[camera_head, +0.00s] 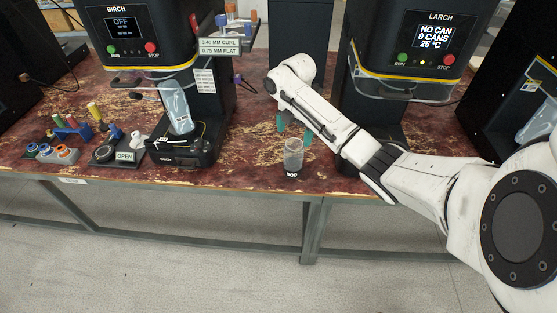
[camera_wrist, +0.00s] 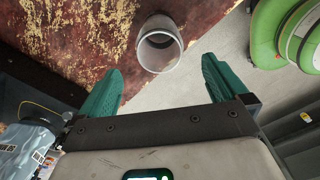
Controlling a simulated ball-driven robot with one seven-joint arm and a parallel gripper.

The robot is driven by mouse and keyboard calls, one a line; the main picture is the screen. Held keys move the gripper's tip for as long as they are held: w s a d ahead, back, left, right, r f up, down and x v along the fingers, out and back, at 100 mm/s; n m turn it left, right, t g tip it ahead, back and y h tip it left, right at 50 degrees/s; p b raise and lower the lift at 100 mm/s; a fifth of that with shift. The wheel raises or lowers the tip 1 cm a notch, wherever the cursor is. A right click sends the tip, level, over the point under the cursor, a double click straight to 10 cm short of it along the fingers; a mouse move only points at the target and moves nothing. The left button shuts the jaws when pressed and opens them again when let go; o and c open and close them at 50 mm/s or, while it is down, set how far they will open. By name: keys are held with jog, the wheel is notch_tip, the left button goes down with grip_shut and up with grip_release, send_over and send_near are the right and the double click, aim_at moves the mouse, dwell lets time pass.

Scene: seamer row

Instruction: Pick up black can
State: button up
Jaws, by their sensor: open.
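A can with a clear grey upper wall and a black base with white marks (camera_head: 293,158) stands upright on the worn red-brown bench near its front edge. In the wrist view I look into the open mouth of this can (camera_wrist: 160,45). My gripper (camera_head: 293,130) is just behind and above the can in the head view. Its two teal fingers are spread wide and empty. In the wrist view my gripper (camera_wrist: 161,85) has the can beyond its fingertips, between their lines and apart from both. The can's black base is hidden in the wrist view.
The BIRCH machine (camera_head: 150,30) stands left, with a clear container (camera_head: 176,107) below it. The LARCH machine (camera_head: 410,40) stands right, close to my arm. Coloured tools and rings (camera_head: 62,153) lie at the left by an OPEN sign (camera_head: 125,156). Bench (camera_head: 240,165) is bare left of the can.

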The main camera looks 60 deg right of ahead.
aim_at(293, 152)
notch_tip(293, 152, down, 10)
jog(key=shift+p, duration=0.5)
jog(key=c, duration=1)
jog(key=shift+r, duration=0.15)
